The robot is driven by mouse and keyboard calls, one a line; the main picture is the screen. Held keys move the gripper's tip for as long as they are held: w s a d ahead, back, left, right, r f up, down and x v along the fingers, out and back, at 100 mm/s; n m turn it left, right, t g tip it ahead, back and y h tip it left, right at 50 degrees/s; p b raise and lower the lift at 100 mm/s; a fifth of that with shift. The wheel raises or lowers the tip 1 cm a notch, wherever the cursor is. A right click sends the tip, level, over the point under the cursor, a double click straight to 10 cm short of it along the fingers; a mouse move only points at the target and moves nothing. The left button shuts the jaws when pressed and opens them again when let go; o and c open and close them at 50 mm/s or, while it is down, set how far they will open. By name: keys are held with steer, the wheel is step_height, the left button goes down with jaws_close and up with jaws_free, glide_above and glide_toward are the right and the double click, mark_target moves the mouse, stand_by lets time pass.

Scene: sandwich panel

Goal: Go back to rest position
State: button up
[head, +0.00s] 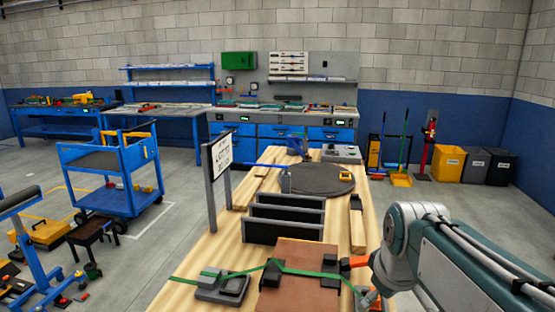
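A reddish-brown panel (305,256) lies at the near end of the wooden table (190,293). A green strap (315,273) runs across it, with a small dark block (272,273) under or beside the strap. A grey clamp-like device (222,286) sits on the strap left of the panel. My arm comes in from the right, its wrist just right of the panel. An orange part (355,263) shows beside the wrist; I cannot tell whether it belongs to my gripper. My gripper's fingers are not clearly visible, and the bottom edge cuts off the view there.
A black slotted rack (283,222) stands behind the panel. A dark round disc (320,179) lies farther back, and an upright framed sign (220,157) stands at the table's left edge. A blue cart (110,178) is on the left floor.

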steer(key=s+a+f+m+t, duration=0.1)
steer(key=s+f+m, duration=0.1)
steer(key=s, duration=0.4)
steer(key=s+a+f+m+t, duration=0.1)
steer(key=s+m, duration=0.2)
steer(key=s, duration=0.3)
steer(key=shift+a+f+m, duration=0.3)
steer(key=shift+f, duration=0.1)
